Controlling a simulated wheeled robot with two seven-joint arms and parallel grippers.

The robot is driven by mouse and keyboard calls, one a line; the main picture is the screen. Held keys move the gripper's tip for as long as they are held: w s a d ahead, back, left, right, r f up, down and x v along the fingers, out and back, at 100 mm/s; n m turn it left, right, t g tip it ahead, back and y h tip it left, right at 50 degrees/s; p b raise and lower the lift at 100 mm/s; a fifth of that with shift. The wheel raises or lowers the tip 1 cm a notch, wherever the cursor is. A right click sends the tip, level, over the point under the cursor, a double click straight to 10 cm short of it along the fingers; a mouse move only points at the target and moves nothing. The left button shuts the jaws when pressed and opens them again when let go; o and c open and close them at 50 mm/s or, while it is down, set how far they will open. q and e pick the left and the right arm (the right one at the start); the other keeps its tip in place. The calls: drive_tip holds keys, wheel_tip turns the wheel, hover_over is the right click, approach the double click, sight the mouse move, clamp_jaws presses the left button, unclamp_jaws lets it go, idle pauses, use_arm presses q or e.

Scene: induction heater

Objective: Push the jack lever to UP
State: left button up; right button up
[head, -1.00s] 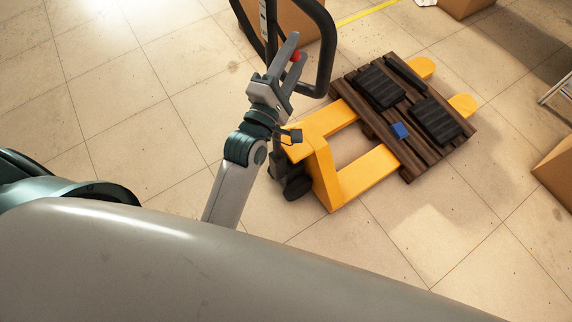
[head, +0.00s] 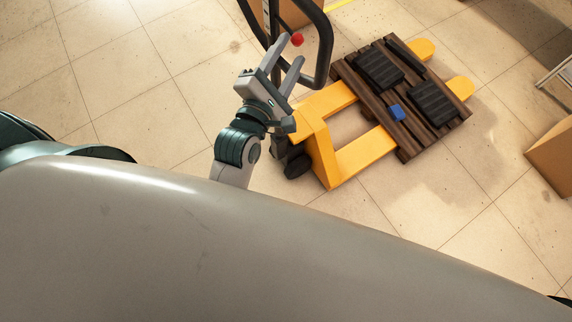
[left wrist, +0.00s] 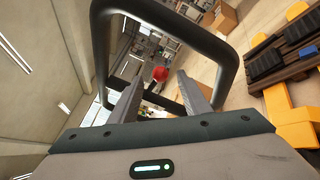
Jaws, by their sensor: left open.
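The jack lever with its red knob (head: 297,40) shows at the dark loop handle (head: 325,50) of the yellow pallet jack (head: 322,148). My left gripper (head: 291,52) is open just in front of the handle, its two fingers spread to either side below the red knob. In the left wrist view the red knob (left wrist: 160,74) appears between the two fingertips (left wrist: 157,88), framed by the handle loop (left wrist: 225,50). I cannot tell whether a finger touches it. The lever's stem is mostly hidden. My right gripper is not in view.
A dark wooden pallet (head: 408,150) lies on the jack's forks with black slabs (head: 378,70) and a small blue block (head: 397,112). A cardboard box (head: 553,158) stands at the right. The tiled floor at left (head: 110,70) is clear.

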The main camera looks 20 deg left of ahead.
use_arm(q)
drive_tip(key=s, duration=1.2)
drive_tip(key=d+f+m+g+b, duration=0.1)
drive_tip(key=f+m+b, duration=0.3)
drive_tip(key=f, duration=1.4)
drive_tip(key=d+f+m+g+h+b, duration=0.1)
drive_tip(key=f+m+g+b, duration=0.3)
drive_tip(key=f, duration=1.5)
drive_tip(key=d+m, duration=0.1)
drive_tip(key=m, duration=0.3)
drive_tip(key=shift+w+d+f+h+b, duration=0.15)
drive_tip(key=shift+w+d+h+b, duration=0.15)
drive_tip(key=shift+b, duration=0.05)
drive_tip(key=shift+f+m, duration=0.1)
drive_tip(key=shift+m, duration=0.2)
